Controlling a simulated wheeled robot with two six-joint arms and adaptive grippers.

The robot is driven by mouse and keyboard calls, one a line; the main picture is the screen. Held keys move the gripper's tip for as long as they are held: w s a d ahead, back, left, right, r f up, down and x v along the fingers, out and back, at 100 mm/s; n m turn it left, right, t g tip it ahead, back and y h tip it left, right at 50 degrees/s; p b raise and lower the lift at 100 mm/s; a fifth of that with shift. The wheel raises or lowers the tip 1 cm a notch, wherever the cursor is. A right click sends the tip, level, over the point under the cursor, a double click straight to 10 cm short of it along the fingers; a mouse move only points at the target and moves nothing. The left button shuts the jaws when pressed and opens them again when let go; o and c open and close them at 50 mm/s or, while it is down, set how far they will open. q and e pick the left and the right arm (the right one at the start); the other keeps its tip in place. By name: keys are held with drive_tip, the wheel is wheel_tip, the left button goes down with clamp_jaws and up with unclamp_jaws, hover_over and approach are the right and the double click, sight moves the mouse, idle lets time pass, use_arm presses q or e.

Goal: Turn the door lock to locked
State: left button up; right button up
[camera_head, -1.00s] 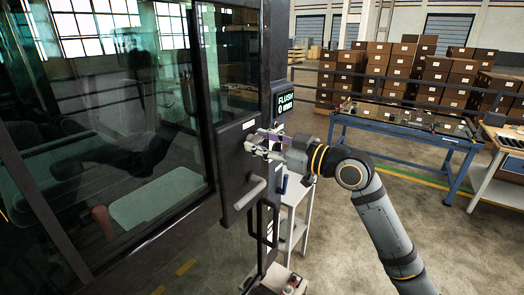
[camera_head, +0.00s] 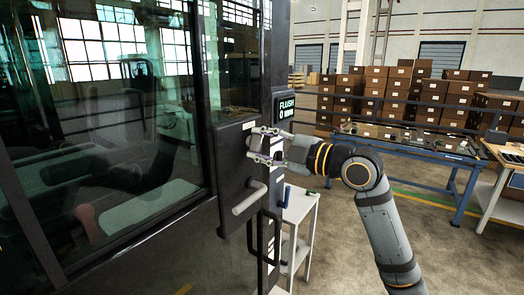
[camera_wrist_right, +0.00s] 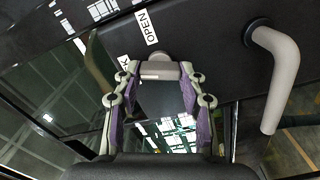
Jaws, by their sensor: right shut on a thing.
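The door lock, a small grey knob (camera_wrist_right: 158,56), sits on the black lock plate (camera_head: 232,165) of the cab door. My right gripper (camera_head: 264,145) is at this knob, its purple-padded fingers shut on it; the fingers hide most of the knob in the head view. In the right wrist view the knob's bar lies between the fingertips (camera_wrist_right: 158,78). A white OPEN label (camera_wrist_right: 146,27) is above the knob, and a partly hidden label ending in K (camera_wrist_right: 124,61) is at its left. My left gripper is not in view.
A grey door handle (camera_head: 249,198) sticks out below the lock, close to the gripper; it also shows in the right wrist view (camera_wrist_right: 281,85). A FLUSH display (camera_head: 286,105) is on the cab post. A small white table (camera_head: 300,208) stands behind, and a blue workbench (camera_head: 408,145) farther right.

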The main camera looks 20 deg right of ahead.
drive_tip(key=shift+f+n+b, duration=0.15)
drive_tip(key=shift+n+b, duration=0.5)
drive_tip(key=shift+n, duration=1.35)
drive_tip(key=o, duration=1.1)
drive_tip(key=shift+o, duration=0.2)
